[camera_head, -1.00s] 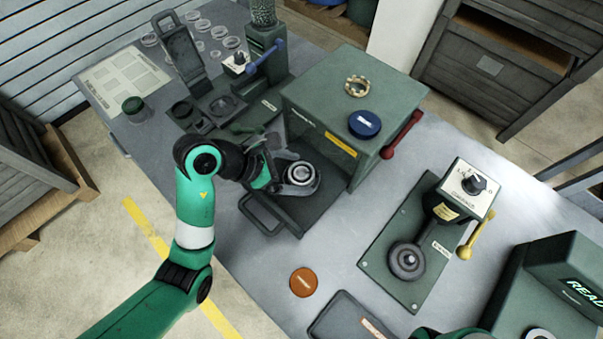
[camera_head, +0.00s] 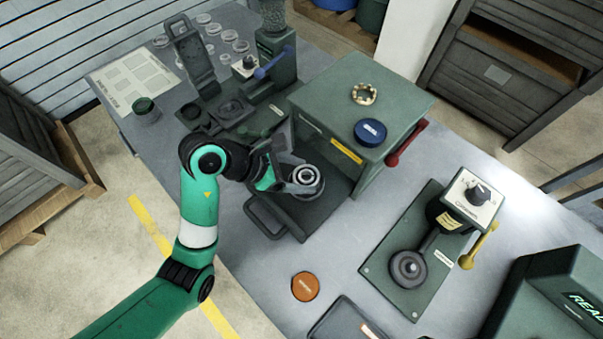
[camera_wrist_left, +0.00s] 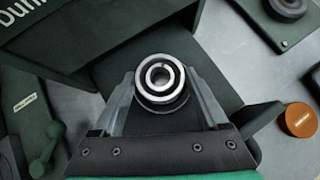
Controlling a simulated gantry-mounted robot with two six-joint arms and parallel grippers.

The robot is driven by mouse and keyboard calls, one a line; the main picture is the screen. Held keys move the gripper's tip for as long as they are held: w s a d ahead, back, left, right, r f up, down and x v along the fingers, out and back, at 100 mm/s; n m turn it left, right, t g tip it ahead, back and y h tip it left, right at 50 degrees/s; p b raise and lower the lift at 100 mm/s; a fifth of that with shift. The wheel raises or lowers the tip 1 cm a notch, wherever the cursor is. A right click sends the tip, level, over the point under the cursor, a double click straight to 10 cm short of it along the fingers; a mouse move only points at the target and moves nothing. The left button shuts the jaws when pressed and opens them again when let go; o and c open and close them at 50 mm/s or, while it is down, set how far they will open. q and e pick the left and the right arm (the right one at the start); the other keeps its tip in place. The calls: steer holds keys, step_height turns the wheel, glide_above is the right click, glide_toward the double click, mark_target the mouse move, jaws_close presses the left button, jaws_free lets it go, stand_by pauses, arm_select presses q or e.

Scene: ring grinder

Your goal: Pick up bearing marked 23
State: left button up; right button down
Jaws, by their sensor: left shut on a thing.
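A silvery bearing ring (camera_head: 305,175) is at a dark round seat on the dark tray (camera_head: 318,215) in front of the green box. In the left wrist view the bearing (camera_wrist_left: 162,76) shows its bright ring face, with the dark seat just below it. No number on it is readable. My left gripper (camera_head: 294,184) is shut on the bearing; its two grey fingers (camera_wrist_left: 163,88) flank it. I cannot tell whether the bearing touches the seat or is slightly above it. My right gripper is not in view.
The green box (camera_head: 350,110) stands close behind the bearing, carrying a brass ring (camera_head: 364,93) and a blue disc (camera_head: 370,132). A black handle (camera_head: 262,219) sticks out at the tray's front. An orange disc (camera_head: 305,286) lies on bare table.

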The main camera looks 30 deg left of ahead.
arm_select(q)
steer(key=s+d+r+p, duration=0.2)
steer(key=s+r+p, duration=1)
steer(key=s, duration=0.1)
steer(key=shift+s+d+p, duration=0.25)
steer(key=shift+s+p, duration=0.05)
steer(key=shift+s, duration=0.05)
